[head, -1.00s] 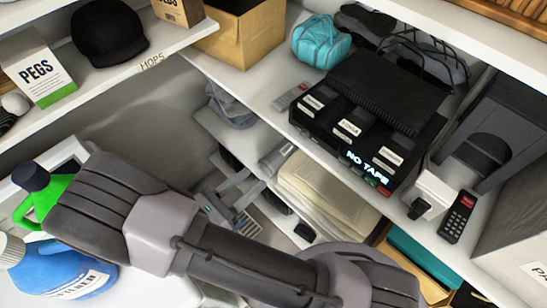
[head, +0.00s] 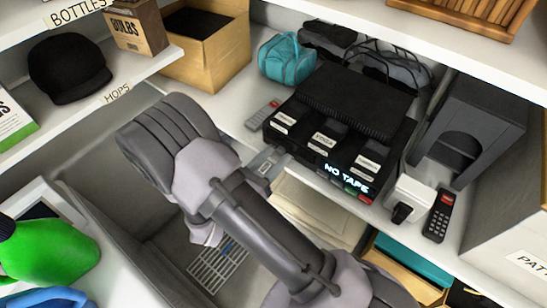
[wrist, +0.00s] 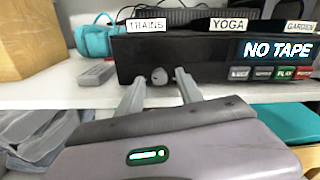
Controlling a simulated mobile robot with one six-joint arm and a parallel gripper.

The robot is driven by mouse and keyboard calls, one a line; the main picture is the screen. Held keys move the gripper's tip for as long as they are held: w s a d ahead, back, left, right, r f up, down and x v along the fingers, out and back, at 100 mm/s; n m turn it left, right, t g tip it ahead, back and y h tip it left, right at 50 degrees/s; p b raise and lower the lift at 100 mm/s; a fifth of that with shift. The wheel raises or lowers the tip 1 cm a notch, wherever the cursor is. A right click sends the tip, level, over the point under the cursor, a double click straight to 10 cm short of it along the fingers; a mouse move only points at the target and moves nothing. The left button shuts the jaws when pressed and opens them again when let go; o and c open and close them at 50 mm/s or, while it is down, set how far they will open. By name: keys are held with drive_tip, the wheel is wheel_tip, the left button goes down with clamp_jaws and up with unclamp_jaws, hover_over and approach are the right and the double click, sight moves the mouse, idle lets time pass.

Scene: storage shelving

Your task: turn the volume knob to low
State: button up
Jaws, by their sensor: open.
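The black tape player (head: 340,110) sits on the shelf, its display reading "NO TAPE". In the wrist view its front panel (wrist: 205,58) fills the upper middle. A small round grey knob (wrist: 158,76) is on the left part of that panel. My gripper (wrist: 158,88) is open, with one fingertip on each side of the knob in the picture. I cannot tell whether they touch it. In the head view my gripper (head: 272,158) is at the player's front left, just at the shelf edge. The knob is not clearly visible there.
A grey remote (head: 263,114) lies left of the player, near a teal bag (head: 287,56). A white block with a black part (head: 408,200) and a black phone-like remote (head: 438,215) are to the right. A cardboard box (head: 205,50) stands at the left.

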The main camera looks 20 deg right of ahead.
clamp_jaws()
drive_tip(key=shift+r+n+p, duration=0.2)
drive_tip(key=shift+n+p, duration=0.3)
drive_tip(key=shift+p, duration=0.2)
drive_tip(key=shift+f+n, duration=0.1)
drive_tip(key=shift+n, duration=0.2)
drive_tip(key=shift+f, duration=0.1)
unclamp_jaws()
drive_tip(key=shift+a, duration=0.15)
